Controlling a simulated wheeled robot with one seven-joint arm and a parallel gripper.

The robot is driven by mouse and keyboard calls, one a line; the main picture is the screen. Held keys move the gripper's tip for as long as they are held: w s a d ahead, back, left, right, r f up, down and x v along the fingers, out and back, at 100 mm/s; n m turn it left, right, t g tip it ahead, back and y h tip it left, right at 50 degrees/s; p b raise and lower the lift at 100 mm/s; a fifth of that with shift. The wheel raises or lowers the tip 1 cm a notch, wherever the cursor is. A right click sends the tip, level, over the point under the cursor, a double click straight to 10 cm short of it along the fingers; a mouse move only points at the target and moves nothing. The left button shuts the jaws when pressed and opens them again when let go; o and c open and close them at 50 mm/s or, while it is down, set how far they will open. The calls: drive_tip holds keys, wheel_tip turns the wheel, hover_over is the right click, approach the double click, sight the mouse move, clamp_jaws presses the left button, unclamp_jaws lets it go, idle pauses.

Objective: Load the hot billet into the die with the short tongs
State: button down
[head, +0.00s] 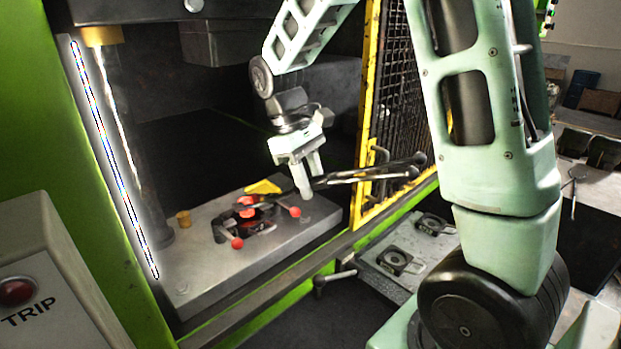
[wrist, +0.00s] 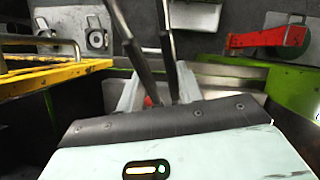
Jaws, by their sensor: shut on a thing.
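My gripper (head: 305,182) is over the right part of the press bed, shut on the short tongs (head: 370,173). The tongs' two dark handles stick out to the right, past the yellow guard. In the wrist view the handles (wrist: 138,50) run up from between my fingers (wrist: 158,88). The die (head: 262,224) is a dark block on the bed, left of my gripper. A glowing orange-red piece, seemingly the hot billet (head: 246,201), shows at the die. I cannot tell whether it is seated or held, as the tongs' jaw end is mostly hidden.
Red knobs (head: 237,243) and a yellow piece (head: 263,187) are around the die. A yellow mesh guard (head: 391,90) stands right of the opening, close to the handles. The press ram (head: 225,38) hangs above. A side shelf (head: 405,262) with dark fixtures is at front right.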

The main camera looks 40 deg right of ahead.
drive_tip(key=shift+f, duration=0.35)
drive_tip(key=c, duration=1.3)
unclamp_jaws()
drive_tip(key=shift+o, duration=0.5)
drive_tip(key=shift+s, duration=0.15)
drive_tip(key=shift+s+d+r, duration=0.15)
drive_tip(key=shift+s+d, duration=0.1)
drive_tip(key=shift+s, duration=0.6)
drive_tip(key=shift+s+d+r, duration=0.1)
drive_tip(key=shift+s+d, duration=0.15)
drive_tip(key=shift+s, duration=0.65)
drive_tip(key=shift+s+d+r, duration=0.15)
drive_tip(key=shift+s+d, duration=0.1)
drive_tip(key=shift+s, duration=0.6)
drive_tip(key=shift+c, duration=0.2)
